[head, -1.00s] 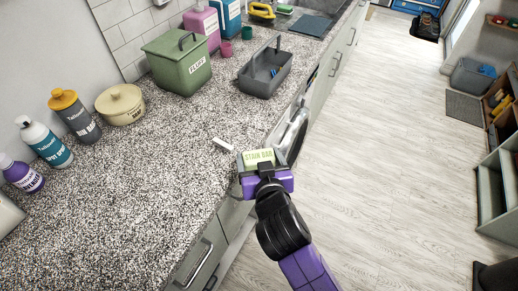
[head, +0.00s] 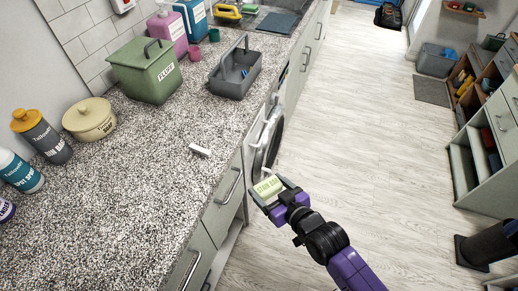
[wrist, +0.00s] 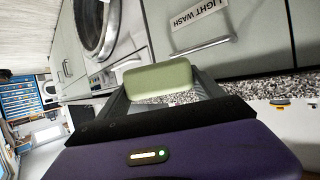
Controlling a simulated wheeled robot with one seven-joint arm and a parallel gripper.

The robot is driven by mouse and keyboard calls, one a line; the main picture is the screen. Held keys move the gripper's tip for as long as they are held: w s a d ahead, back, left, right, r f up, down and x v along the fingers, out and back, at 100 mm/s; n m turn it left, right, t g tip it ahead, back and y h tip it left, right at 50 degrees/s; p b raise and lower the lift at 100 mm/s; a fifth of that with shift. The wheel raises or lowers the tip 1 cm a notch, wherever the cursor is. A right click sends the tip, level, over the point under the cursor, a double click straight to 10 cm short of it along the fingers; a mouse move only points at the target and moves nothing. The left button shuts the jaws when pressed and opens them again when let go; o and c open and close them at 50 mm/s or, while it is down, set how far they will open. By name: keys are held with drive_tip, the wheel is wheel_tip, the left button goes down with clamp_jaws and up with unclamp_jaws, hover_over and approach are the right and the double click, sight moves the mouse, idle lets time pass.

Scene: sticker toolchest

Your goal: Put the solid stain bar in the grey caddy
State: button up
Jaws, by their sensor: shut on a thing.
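The solid stain bar (head: 268,187) is a pale green block with dark lettering on top. My gripper (head: 270,190) is shut on it and holds it over the floor, off the counter's front edge. The bar also shows between the fingers in the wrist view (wrist: 158,80). The grey caddy (head: 232,86) stands on the counter, farther back, with a raised handle. Something small and blue lies inside it; the rest of its inside is partly hidden. My gripper is well in front of the caddy and to its right.
A white piece (head: 200,150) lies on the counter between bar and caddy. A green FLUFF bin (head: 150,75) stands left of the caddy. A cream pot (head: 90,120) and bottles (head: 40,137) stand at left. A round-doored machine (head: 268,140) is below the counter.

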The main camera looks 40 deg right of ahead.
drive_tip(key=shift+s+d+f+n+y, duration=0.15)
drive_tip(key=shift+s+d+f+y, duration=0.1)
drive_tip(key=shift+f, duration=0.3)
drive_tip(key=shift+s+d+f+n+y, duration=0.15)
drive_tip(key=shift+s+f, duration=0.1)
drive_tip(key=shift+f, duration=0.3)
drive_tip(key=shift+s+f, duration=0.15)
